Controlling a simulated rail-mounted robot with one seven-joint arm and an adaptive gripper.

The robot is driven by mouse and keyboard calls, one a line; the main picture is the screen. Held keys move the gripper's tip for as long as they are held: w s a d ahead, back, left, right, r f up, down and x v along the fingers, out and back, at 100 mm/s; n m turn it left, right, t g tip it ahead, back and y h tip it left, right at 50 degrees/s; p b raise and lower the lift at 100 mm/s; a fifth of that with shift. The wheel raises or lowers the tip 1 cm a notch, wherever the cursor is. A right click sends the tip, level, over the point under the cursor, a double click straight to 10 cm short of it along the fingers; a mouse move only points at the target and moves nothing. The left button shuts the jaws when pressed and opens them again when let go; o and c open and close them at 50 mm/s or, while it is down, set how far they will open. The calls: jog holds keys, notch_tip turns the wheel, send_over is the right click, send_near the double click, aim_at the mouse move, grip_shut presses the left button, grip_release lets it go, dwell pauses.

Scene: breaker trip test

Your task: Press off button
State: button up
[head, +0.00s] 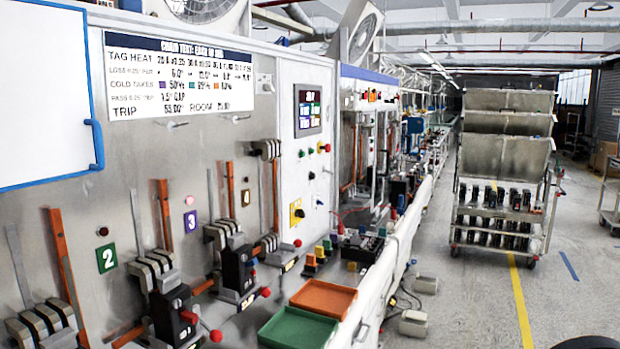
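Lower on the panel is a yellow plate (296,213) with a dark knob. Any lettering by the buttons is too small to read, so I cannot tell which one is marked off. My gripper is not in view, and nothing is seen touching the panel.
Black breakers (238,270) with red-tipped levers stand along the bench. A green tray (297,330) and an orange tray (323,298) lie at its front edge. A loaded cart (497,205) stands on the right. The floor between bench and cart is partly clear.

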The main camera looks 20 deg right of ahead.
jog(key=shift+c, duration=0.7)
